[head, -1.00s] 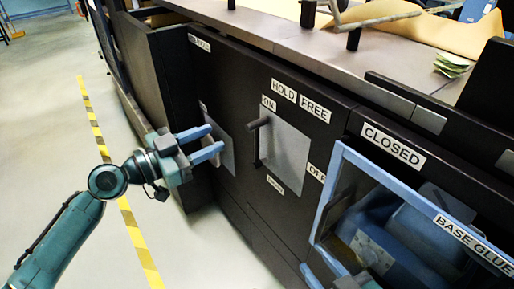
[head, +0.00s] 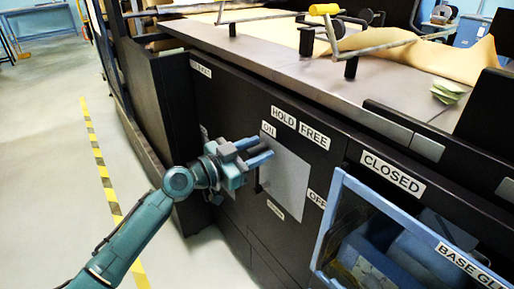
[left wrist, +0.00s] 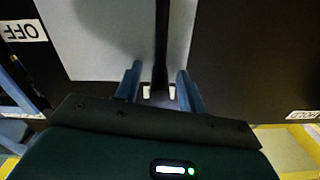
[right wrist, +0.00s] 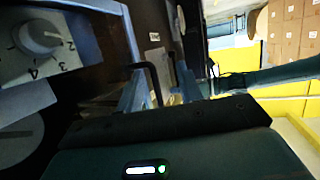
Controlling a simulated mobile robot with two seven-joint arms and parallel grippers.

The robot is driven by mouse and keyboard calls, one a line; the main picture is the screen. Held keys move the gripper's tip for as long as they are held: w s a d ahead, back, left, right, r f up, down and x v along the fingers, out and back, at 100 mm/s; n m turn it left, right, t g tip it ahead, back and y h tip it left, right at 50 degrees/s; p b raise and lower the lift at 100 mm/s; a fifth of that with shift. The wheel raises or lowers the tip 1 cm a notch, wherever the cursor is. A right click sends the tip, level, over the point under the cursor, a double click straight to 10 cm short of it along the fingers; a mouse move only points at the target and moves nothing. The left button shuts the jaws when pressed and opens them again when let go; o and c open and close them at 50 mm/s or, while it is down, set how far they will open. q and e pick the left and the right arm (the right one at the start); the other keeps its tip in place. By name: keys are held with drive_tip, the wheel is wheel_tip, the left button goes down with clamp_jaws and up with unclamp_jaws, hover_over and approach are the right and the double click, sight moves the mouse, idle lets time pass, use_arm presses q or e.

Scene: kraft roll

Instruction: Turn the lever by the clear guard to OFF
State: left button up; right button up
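The lever is a dark handle on a pale square plate (head: 285,185), with an ON label (head: 268,129) at the top and an OFF label (head: 317,199) at the right. The blue-framed clear guard (head: 327,215) is at the right under a CLOSED label. My right gripper (right wrist: 160,92) is open in the right wrist view.
A dial with numbers (right wrist: 38,38) and part of a blue frame (right wrist: 130,35) show in the right wrist view. The worktop (head: 290,70) with metal bars lies above the dark panel. Open floor (head: 60,130) lies to the left.

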use_arm(q)
drive_tip(key=shift+w+d, duration=0.15)
drive_tip(key=shift+d, duration=0.05)
clamp_jaws()
idle(0.4)
